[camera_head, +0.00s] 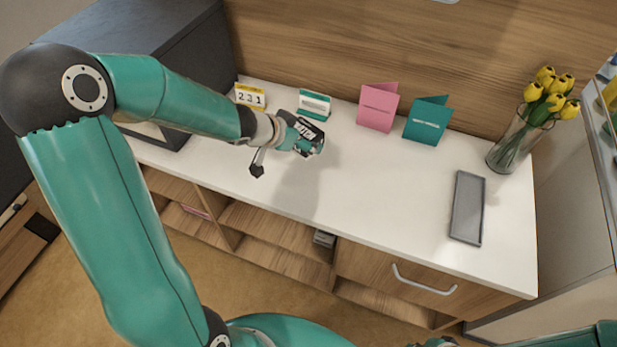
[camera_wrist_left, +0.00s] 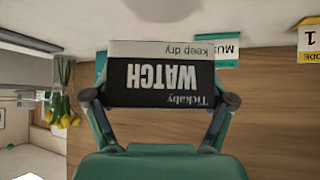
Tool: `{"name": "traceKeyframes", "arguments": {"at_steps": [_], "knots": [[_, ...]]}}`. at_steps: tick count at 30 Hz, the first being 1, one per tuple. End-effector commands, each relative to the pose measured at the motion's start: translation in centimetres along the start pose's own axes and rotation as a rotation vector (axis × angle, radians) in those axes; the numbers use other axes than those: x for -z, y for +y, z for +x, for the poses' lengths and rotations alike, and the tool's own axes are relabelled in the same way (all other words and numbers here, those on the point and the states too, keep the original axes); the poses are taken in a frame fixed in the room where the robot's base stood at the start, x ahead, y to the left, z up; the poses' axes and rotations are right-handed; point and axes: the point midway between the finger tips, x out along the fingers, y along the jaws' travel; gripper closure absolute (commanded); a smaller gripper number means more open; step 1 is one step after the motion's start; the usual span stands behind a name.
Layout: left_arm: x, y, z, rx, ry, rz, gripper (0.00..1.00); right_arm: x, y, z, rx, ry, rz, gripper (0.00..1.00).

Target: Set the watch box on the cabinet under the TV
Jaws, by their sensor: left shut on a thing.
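The watch box (camera_head: 311,137) is small, black with a pale band. In the left wrist view the box (camera_wrist_left: 160,80) shows "WATCH" and "keep dry" upside down between the fingers. My left gripper (camera_head: 302,138) is shut on it and holds it over the white top of the wooden cabinet (camera_head: 380,195). A shadow lies on the top below; I cannot tell the exact gap. No TV shows clearly. My right gripper is not seen; only a bit of that arm shows at the bottom right.
A grey tray (camera_head: 467,207) and a tulip vase (camera_head: 513,145) are at right. The top's middle is clear.

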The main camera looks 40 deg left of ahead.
Motion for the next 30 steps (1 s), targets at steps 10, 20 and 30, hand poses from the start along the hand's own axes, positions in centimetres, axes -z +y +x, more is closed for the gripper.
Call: {"name": "traceKeyframes", "arguments": {"at_steps": [10,20,30], "knots": [[-4.2,0.0,4.2,0.000,-0.001,0.000,0.55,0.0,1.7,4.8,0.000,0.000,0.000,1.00],[-6.9,0.1,6.9,-0.002,-0.002,0.000,0.55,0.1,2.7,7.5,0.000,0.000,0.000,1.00],[-7.2,0.1,7.2,-0.001,-0.001,0.001,0.55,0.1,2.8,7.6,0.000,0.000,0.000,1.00]]}}
